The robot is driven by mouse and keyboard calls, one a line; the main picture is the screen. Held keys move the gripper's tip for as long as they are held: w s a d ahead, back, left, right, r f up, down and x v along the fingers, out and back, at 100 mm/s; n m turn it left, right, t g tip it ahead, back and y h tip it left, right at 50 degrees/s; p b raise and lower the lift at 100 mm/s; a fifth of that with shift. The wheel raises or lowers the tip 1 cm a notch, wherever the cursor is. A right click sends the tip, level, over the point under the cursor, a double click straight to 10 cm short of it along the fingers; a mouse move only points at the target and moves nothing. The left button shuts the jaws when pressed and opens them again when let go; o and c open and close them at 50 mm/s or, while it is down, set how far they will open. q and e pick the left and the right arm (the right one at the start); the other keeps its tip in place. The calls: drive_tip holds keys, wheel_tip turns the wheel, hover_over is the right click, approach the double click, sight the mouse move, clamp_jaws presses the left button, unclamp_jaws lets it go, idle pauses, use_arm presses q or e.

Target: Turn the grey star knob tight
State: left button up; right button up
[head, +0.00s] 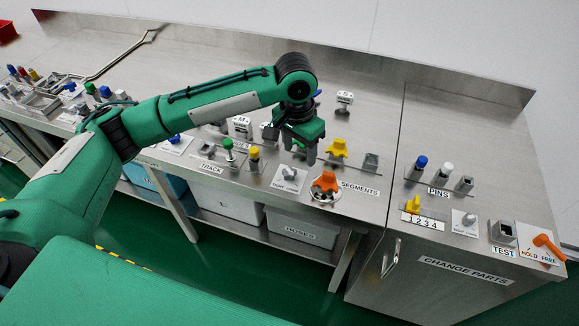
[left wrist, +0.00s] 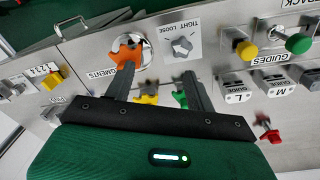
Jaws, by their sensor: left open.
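The grey star knob (head: 289,174) sits on a small white plate near the front edge of the bench. In the left wrist view the knob (left wrist: 181,46) shows as a grey star on a plate marked TIGHT and LOOSE. My left gripper (head: 300,150) is above the bench, behind the knob and a little to its right in the head view. Its two fingers (left wrist: 158,74) are spread with nothing between them and are apart from the knob. My right gripper is not in view.
An orange star knob (head: 327,181) on a round fitting stands just right of the grey knob. A yellow star piece (head: 337,148) stands behind it. Green (head: 228,145) and yellow (head: 254,153) knobbed pins stand to the left. An orange lever (head: 545,242) is at far right.

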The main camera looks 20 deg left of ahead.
sight(289, 171)
use_arm(q)
drive_tip(key=w+a+r+n, duration=0.1)
drive_tip(key=w+a+r, duration=0.1)
drive_tip(key=a+r, duration=0.1)
drive_tip(key=shift+y, duration=0.4)
wheel_tip(289, 171, down, 14)
drive_tip(key=shift+r+p, duration=0.2)
drive_tip(key=shift+p, duration=0.65)
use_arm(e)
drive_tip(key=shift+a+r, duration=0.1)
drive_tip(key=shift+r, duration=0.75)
use_arm(q)
drive_tip(key=c, duration=0.9)
drive_tip(key=shift+c, duration=0.3)
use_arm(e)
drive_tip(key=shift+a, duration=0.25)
